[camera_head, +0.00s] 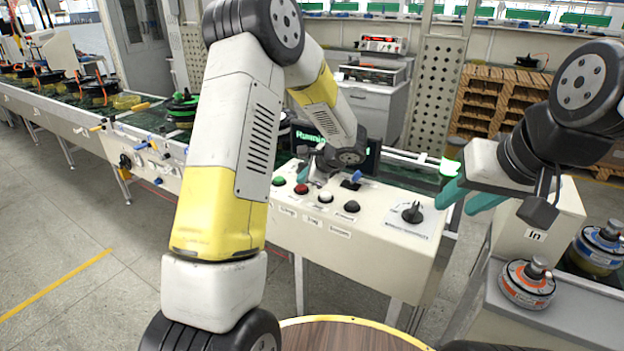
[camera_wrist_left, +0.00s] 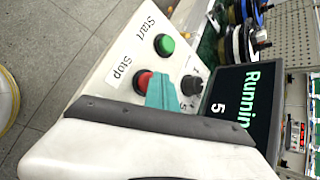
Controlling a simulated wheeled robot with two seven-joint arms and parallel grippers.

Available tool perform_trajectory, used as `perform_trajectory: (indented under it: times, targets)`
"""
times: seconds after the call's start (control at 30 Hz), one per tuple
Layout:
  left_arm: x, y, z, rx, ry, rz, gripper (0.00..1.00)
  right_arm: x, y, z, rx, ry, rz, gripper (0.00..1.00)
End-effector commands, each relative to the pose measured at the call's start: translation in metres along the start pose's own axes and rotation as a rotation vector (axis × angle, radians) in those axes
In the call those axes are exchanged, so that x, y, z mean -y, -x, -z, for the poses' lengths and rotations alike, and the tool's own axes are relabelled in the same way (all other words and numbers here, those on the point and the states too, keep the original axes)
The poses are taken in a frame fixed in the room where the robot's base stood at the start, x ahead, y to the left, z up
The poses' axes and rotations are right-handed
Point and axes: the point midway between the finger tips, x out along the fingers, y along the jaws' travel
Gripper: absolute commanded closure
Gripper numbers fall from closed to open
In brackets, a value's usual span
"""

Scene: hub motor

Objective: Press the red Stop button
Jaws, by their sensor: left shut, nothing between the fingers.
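The red Stop button (camera_head: 301,189) is on the sloped white control panel (camera_head: 385,255), beside the green Start button (camera_head: 278,181). In the left wrist view the red button (camera_wrist_left: 143,80) shows next to its "Stop" label, partly covered by my teal fingertips. My left gripper (camera_head: 304,172) is shut and empty, just behind the red button in the head view. In the left wrist view its fingertips (camera_wrist_left: 160,91) overlap the button's edge; I cannot tell whether they touch it. My right gripper (camera_head: 468,196) is open and empty, right of the panel.
A conveyor (camera_head: 130,140) runs left, and hub motors (camera_head: 527,283) stand at the right.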

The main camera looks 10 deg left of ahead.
Motion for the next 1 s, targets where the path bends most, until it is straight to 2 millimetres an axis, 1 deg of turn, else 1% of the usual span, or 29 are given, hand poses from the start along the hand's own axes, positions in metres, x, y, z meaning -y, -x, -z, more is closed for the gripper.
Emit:
perform_trajectory:
  times: [1.0]
  targets:
    - [-0.0053, -0.0069, 0.0050, 0.000, 0.000, -0.001, 1.00, 0.0000, 0.0000, 0.0000, 0.000, 0.000, 0.000, 0.64]
